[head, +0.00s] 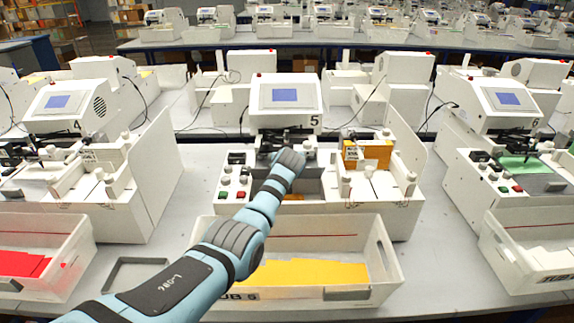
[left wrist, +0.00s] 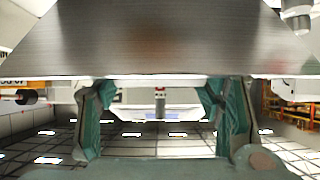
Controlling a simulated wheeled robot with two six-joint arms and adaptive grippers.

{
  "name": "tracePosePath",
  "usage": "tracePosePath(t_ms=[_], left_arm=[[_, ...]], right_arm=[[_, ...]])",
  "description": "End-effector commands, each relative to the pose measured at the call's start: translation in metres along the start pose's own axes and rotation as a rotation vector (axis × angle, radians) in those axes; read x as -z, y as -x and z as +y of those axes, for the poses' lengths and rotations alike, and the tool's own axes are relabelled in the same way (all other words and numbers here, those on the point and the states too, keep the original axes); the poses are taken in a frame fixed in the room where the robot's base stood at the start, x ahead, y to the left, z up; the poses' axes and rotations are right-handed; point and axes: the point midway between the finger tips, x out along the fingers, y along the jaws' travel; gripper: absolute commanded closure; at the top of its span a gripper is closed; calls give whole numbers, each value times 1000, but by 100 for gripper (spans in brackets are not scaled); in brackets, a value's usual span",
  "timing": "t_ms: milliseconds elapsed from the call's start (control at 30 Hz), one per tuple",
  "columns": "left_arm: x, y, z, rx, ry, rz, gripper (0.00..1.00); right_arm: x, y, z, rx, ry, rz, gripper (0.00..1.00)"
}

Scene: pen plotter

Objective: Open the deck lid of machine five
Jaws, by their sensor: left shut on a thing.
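Machine five (head: 285,95), white with a blue screen and the number 5, stands in the middle of the head view. My left arm reaches to its front deck, and the wrist hides the left gripper there. In the left wrist view the two green-padded fingers of my left gripper (left wrist: 158,98) stand below the edge of a broad brushed-metal plate (left wrist: 160,45), which looks like the deck lid. The gripper is shut on it, though the exact contact is hard to see. How far the lid is tilted cannot be told. My right gripper is not in view.
A white bin (head: 384,270) with yellow sheets stands in front of machine five, under my arm. Machine four (head: 70,105) is at left and machine six (head: 500,100) at right. A white side panel (head: 412,150) rises at machine five's right edge. Bare grey table (head: 440,260) lies between bins.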

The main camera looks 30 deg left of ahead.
Motion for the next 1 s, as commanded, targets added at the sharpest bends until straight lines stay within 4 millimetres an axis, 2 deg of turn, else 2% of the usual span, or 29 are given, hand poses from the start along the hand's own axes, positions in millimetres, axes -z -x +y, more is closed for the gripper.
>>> tracePosePath(t_ms=[33, 100, 867, 900, 1000], left_arm=[[7, 1, 0, -4, 3, 14, 89], [9, 0, -1, -4, 4, 15, 89], [12, 0, -8, 0, 10, 19, 89], [12, 0, -8, 0, 11, 19, 33], [10, 0, -8, 1, 9, 15, 18]], right_arm=[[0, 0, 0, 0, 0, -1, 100], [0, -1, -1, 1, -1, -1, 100], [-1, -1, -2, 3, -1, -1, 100], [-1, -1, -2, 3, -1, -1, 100], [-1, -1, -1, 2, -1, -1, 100]])
